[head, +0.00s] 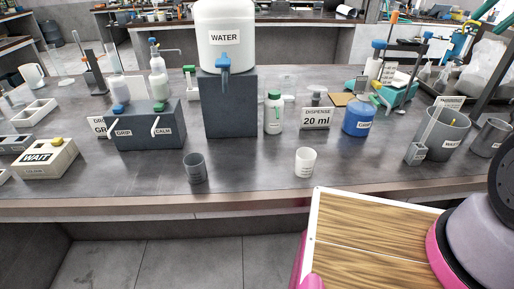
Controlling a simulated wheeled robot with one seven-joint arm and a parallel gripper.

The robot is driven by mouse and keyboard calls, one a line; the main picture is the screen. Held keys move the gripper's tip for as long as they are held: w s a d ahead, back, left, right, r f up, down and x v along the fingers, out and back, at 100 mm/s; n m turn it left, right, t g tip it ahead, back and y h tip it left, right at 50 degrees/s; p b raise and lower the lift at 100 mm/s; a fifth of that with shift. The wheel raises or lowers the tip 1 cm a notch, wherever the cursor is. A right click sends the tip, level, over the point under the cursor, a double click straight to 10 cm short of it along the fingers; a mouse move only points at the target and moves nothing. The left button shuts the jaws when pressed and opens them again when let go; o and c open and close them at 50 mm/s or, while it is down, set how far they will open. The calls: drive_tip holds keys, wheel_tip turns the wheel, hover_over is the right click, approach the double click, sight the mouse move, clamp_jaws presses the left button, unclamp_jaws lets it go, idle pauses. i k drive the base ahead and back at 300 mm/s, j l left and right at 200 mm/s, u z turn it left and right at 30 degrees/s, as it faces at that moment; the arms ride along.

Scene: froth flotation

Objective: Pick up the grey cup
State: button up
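The grey cup (195,168) is a dark grey, open-topped cup standing upright near the front edge of the dark bench (247,183), left of centre in the head view. Nothing touches it. My gripper is not in view; only grey and pink parts of my own body show at the lower right, well away from the cup.
A white cup (305,163) stands to its right. A WAIT block (46,158) is left. Bench around the grey cup is clear.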

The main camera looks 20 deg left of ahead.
sight(194, 163)
drive_tip(key=k+j+u, duration=0.1)
drive_tip(key=u, duration=1.55)
drive_tip(key=k+j, duration=0.15)
drive_tip(key=k+j+u, duration=0.1)
drive_tip(key=j, duration=0.3)
drive_tip(key=k+j, duration=0.15)
drive_tip(key=j+u, duration=0.05)
drive_tip(key=j, duration=0.05)
